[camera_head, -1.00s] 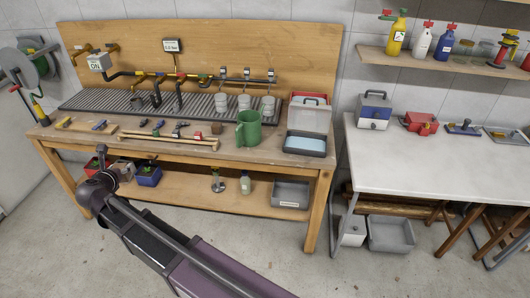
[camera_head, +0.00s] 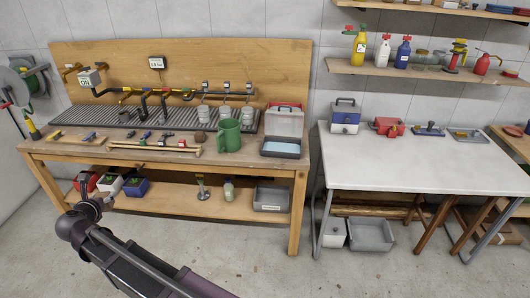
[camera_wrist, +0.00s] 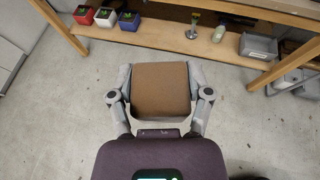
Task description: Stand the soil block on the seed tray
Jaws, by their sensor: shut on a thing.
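A brown soil block (camera_wrist: 161,90) fills the space between the fingers of my gripper (camera_wrist: 160,72) in the wrist view. The fingers are shut on its left and right sides, and it is held above the concrete floor. In the head view my gripper end (camera_head: 94,204) is at the lower left, in front of the bench, and the block cannot be made out there. I cannot tell for certain which thing is the seed tray; a shallow tray (camera_head: 466,135) lies at the right of the white table (camera_head: 420,165).
The wooden bench (camera_head: 240,160) holds a green jug (camera_head: 229,136), a blue-filled tray (camera_head: 281,148) and pipe fittings. Small plant pots (camera_wrist: 105,17) and a grey bin (camera_wrist: 258,47) stand on its lower shelf. The white table's front is clear. Floor in front is free.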

